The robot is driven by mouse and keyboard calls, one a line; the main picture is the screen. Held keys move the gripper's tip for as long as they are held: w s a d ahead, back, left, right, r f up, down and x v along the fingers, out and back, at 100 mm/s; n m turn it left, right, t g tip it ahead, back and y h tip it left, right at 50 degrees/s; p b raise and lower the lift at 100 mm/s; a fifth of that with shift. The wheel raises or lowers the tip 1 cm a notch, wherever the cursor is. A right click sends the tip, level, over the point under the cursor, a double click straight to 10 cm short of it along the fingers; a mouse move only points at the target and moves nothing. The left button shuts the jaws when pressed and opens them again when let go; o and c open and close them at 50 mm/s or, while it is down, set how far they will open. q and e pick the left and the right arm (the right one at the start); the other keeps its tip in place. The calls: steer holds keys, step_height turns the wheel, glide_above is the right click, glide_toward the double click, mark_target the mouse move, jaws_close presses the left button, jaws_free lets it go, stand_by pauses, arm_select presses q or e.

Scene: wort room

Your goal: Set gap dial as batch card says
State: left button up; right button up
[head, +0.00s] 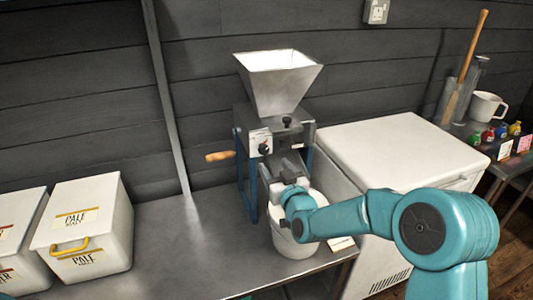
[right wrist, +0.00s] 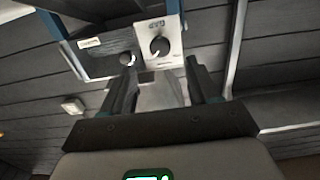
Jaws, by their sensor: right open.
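The grain mill has a grey body with a metal hopper (head: 278,82) on top. Its gap dial (head: 265,148) is a dark knob on a white plate on the mill's front. In the right wrist view the dial (right wrist: 159,46) shows between and beyond the fingertips, with a pointer mark; the plate's print is too small to read. My right gripper (head: 291,168) is in front of the mill, just below and right of the dial. In its wrist view the right gripper (right wrist: 160,75) is open and empty, apart from the dial. A small pale card (head: 341,243) lies by the bucket; its text is unreadable.
A white bucket (head: 292,245) stands under the mill, partly behind my right arm. A wooden crank handle (head: 219,156) sticks out left. Pale malt bins (head: 85,225) stand at the left. A white chest (head: 400,150) is at the right. The grey bench (head: 180,245) is clear between.

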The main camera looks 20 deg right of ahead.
mark_target(264, 151)
steer(key=w, duration=0.7)
steer(key=shift+w+a+p, duration=0.1)
steer(key=shift+a+p, duration=0.05)
steer(key=shift+p, duration=0.15)
steer(key=c, duration=1)
